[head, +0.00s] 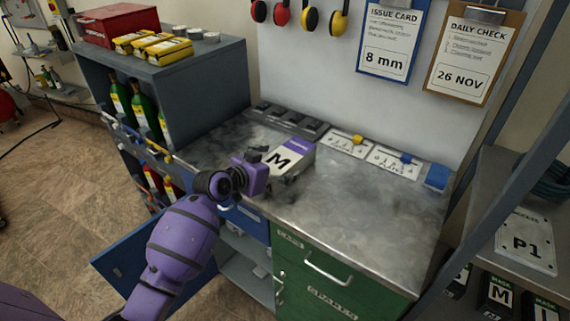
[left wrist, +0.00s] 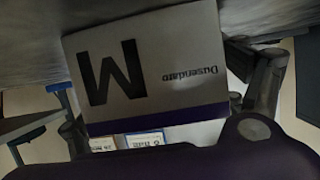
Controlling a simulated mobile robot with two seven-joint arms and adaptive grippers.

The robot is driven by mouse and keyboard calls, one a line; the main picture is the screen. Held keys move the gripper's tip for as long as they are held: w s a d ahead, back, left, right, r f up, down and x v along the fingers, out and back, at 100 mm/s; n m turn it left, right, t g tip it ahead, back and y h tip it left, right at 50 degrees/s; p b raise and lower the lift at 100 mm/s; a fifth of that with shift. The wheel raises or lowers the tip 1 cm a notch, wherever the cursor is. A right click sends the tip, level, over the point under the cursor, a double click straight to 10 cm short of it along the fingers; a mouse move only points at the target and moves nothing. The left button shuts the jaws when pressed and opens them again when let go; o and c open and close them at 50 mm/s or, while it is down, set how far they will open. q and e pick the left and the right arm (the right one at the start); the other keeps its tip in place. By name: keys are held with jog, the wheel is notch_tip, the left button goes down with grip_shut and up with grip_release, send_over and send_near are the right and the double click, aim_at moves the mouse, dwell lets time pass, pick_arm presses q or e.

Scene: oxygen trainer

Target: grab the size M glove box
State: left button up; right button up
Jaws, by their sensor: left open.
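The size M glove box (head: 297,152) is white with a purple band and a large black M. It lies on the metal worktop of the bench. My left gripper (head: 262,160) is at its left side in the head view, close to the box, and partly covers it. In the left wrist view the box (left wrist: 160,75) fills the middle, between the two spread dark fingers of my open gripper (left wrist: 170,100). I cannot tell whether either finger touches it. My right gripper is in neither view.
The worktop (head: 350,215) is clear to the right of the box. Labelled plates with a yellow and a blue part (head: 393,163) lie at the back. A grey shelf unit (head: 205,75) with bottles stands at left. A blue door (head: 130,262) hangs open below, beside green drawers (head: 325,270).

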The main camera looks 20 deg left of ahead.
pick_arm(q)
jog(key=c, duration=1.5)
jog(key=shift+c, duration=0.2)
jog(key=shift+r, duration=0.1)
